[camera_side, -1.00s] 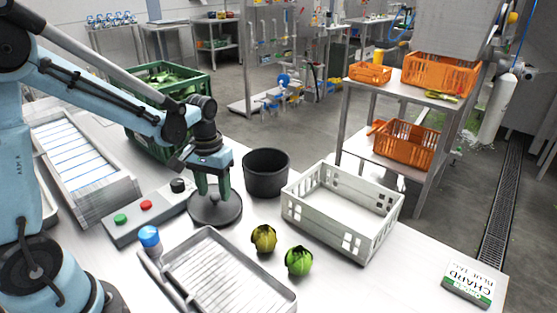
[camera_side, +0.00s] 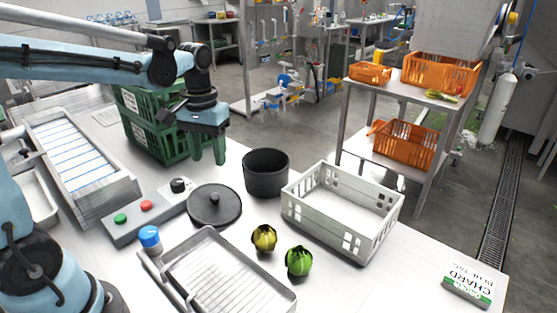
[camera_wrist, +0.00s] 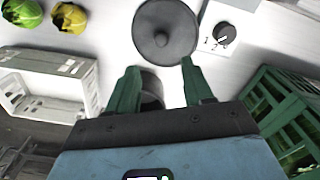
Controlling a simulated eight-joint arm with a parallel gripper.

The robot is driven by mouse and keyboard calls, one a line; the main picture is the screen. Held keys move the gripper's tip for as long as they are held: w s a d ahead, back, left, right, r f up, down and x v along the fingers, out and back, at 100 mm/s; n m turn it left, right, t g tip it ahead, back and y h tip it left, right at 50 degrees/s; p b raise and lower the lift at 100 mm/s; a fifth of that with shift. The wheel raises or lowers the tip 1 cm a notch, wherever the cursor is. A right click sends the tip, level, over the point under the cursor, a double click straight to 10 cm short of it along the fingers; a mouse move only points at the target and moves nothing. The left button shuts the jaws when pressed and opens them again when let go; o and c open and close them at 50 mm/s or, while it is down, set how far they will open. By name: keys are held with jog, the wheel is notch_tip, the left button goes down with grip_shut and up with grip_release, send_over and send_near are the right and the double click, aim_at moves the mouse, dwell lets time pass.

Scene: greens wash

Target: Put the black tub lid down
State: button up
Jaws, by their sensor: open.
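The black tub lid (camera_side: 214,206) lies flat on the table, knob up, between the control box and the black tub. It also shows in the wrist view (camera_wrist: 150,38), beyond my fingertips. The black tub (camera_side: 266,174) stands open to the right of the lid, apart from it; in the wrist view one of my fingers partly hides it. My gripper (camera_side: 208,158) is raised above and behind the lid, clear of it. In the wrist view its green fingers (camera_wrist: 160,80) are apart with nothing between them.
A white crate (camera_side: 362,245) stands right of the tub. Two round greens, one yellowish (camera_side: 264,238) and one green (camera_side: 298,261), lie before it. A metal tray (camera_side: 168,264) is at the front, a control box (camera_side: 118,232) left of the lid, green crates (camera_side: 160,148) behind.

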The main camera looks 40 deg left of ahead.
jog(key=s+d+m+t, duration=0.4)
jog(key=s+d+t, duration=0.2)
jog(key=d+t, duration=0.1)
jog(key=shift+f+m, duration=0.25)
jog(key=shift+m, duration=0.05)
dwell(0.3)
